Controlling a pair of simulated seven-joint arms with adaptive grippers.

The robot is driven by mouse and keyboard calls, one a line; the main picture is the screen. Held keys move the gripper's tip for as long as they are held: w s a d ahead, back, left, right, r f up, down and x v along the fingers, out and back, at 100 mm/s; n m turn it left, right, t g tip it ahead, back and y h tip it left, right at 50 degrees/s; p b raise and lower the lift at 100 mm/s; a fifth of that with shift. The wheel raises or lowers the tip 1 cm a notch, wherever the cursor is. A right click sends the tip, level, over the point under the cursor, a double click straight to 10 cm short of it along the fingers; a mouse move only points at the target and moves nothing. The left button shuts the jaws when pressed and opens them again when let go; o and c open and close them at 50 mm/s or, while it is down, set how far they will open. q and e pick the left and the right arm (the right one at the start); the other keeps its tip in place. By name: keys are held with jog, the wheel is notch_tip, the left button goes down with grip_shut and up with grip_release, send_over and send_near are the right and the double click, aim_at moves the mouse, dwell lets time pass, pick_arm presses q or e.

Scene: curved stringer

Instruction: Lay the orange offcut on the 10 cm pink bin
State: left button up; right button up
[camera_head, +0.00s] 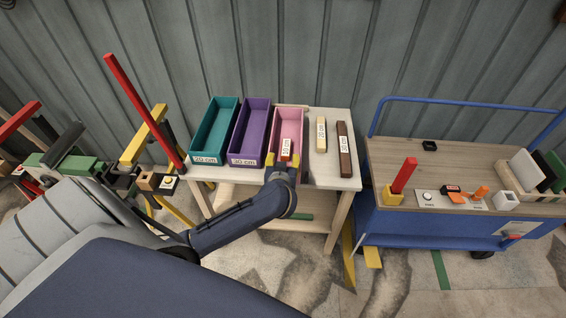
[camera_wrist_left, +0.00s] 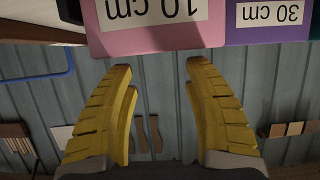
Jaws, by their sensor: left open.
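The pink bin (camera_head: 288,118) stands at the right of the row of bins on the white table. Its front wall with the "10 cm" label shows upside down in the left wrist view (camera_wrist_left: 150,42). The orange offcut (camera_head: 286,156), a short orange-red block with a white label, appears inside the pink bin near its front end; the left wrist view does not show it. My left gripper (camera_head: 283,160) is at the front end of the pink bin. In the left wrist view its yellow fingers (camera_wrist_left: 158,85) are spread wide with nothing between them. My right gripper is out of view.
A purple bin (camera_head: 264,122) and a teal bin (camera_head: 237,116) stand left of the pink one. A cream block (camera_head: 321,134) and a brown block (camera_head: 344,150) lie to its right. A blue cart (camera_head: 440,225) with small items stands further right.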

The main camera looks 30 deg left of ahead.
pick_arm(q)
jog(key=shift+v, duration=0.8)
